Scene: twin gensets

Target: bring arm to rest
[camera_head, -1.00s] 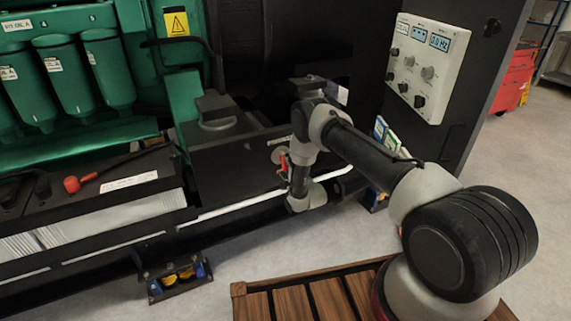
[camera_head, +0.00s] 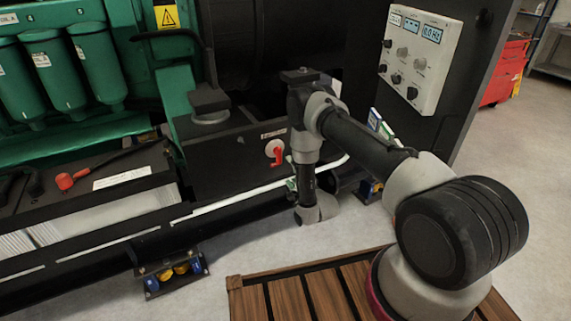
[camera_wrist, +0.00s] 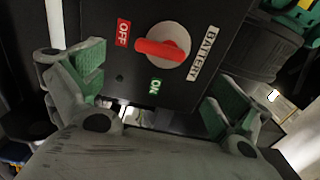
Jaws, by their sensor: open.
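My arm is folded in front of the genset in the head view, with its wrist low beside a red battery switch (camera_head: 277,155). My gripper (camera_wrist: 160,84) is open and empty in the wrist view, with a green-padded finger at each side. The red switch handle (camera_wrist: 160,51) is on a black panel beyond and above the gap between the fingers, apart from them. In the wrist view, the handle points left, toward the OFF label (camera_wrist: 123,32). The ON label (camera_wrist: 156,85) is below it and the BATTERY label (camera_wrist: 203,53) to its right. In the head view my fingers are mostly hidden.
A white control panel (camera_head: 420,60) with knobs and displays is at the upper right. A battery (camera_head: 110,215) with a red-capped cable is at left. The green engine (camera_head: 100,140) stands behind. A wooden pallet (camera_head: 290,296) is at the front. Floor is clear at far right.

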